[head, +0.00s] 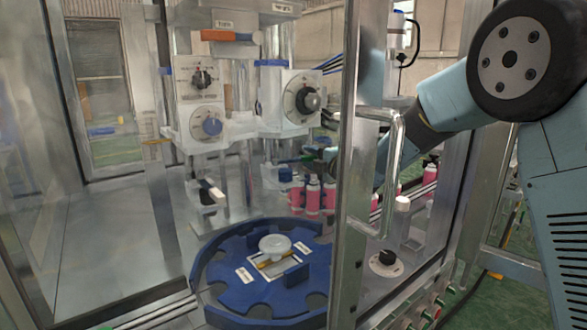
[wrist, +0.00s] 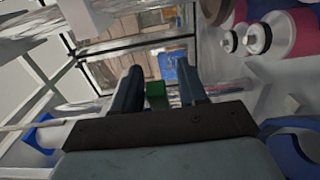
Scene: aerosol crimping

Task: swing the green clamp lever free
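The green clamp lever (head: 297,159) shows in the head view as a small green bar beside the crimping heads, above and behind the blue turntable. In the wrist view the green lever end (wrist: 155,90) appears between my gripper's two dark fingers. My gripper (wrist: 160,85) is open, with a visible gap between the lever and the right finger. I cannot tell whether the left finger touches it or how deep the lever sits. In the head view my gripper (head: 321,157) is partly hidden by the door frame and is just right of the lever.
The blue turntable (head: 215,272) carries a white round piece (head: 275,245). Pink cans (head: 313,197) stand close below my gripper and also show in the wrist view (wrist: 292,38). The metal-framed door with its handle (head: 388,170) stands before my arm. Dial units (head: 290,100) hang above.

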